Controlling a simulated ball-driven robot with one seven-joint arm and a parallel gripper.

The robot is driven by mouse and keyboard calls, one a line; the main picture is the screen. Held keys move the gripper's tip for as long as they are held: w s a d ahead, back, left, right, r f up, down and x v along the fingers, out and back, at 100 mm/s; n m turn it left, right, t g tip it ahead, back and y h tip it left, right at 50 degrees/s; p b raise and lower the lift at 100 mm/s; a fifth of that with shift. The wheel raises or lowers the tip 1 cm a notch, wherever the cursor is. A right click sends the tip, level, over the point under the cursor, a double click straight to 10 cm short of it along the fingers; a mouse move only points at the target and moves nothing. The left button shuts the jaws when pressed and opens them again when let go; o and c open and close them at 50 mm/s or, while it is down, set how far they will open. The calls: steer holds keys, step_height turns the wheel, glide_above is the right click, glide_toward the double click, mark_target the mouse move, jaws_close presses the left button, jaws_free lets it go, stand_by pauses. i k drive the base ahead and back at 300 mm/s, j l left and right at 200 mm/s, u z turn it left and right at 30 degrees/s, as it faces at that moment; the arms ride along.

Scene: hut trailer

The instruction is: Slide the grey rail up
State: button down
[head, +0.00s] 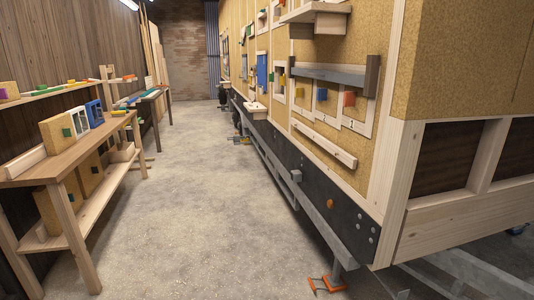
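The grey rail (330,76) runs along the tan side wall of the hut trailer on the right. A dark brown block (372,76) stands at its near end.
A wooden shelf (316,14) juts out above the rail and a wooden ledge (322,146) below the panels. The trailer's dark lower frame ends near an orange-ended metal part (325,285). A workbench (75,158) stands left. The concrete aisle (190,200) between is clear.

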mark_target(353, 79)
steer(key=i, duration=1.9)
steer(key=i+u, duration=0.1)
steer(key=i, duration=0.45)
steer(key=i+l+u, duration=0.1)
steer(key=i, duration=0.45)
steer(key=i+l, duration=0.15)
steer(key=i, duration=0.35)
steer(key=i+j+u, duration=0.05)
